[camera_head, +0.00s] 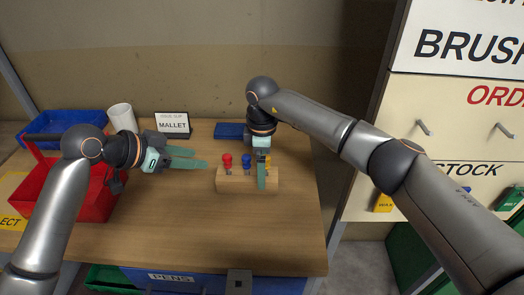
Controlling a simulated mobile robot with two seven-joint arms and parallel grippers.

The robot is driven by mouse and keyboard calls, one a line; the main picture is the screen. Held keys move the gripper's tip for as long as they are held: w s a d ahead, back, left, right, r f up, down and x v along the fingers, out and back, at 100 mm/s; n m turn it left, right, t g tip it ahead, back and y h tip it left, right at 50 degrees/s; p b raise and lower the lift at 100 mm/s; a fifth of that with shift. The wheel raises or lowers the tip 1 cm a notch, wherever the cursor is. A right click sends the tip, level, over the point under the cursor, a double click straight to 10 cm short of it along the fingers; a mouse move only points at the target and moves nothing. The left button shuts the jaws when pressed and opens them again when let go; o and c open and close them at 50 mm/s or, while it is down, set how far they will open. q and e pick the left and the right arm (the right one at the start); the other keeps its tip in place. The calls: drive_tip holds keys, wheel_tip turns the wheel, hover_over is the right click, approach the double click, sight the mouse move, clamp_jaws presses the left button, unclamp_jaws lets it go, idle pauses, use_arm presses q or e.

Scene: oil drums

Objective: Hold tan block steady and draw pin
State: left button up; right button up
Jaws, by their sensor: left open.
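The tan block (232,183) lies on the wooden table. Three pins stand in its top: a red pin (227,160), a blue pin (246,161) and a yellow pin (268,160). My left gripper (199,158) is open and empty to the left of the block, with its fingers pointing right toward it. My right gripper (261,186) points down at the right part of the block. Its green finger covers part of the block's front and partly hides the yellow pin. I see it nearly edge-on, so I cannot tell whether it touches or grips anything.
A red bin (97,203), a blue bin (62,122) and a white cup (122,117) stand at the left. A MALLET sign (172,123) and a blue object (229,131) are at the back. The wooden table (200,230) is clear in front of the block.

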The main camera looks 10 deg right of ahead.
drive_tip(key=shift+f, duration=1.95)
drive_tip(key=shift+c, duration=0.2)
drive_tip(key=c, duration=1.5)
drive_tip(key=shift+r, duration=0.1)
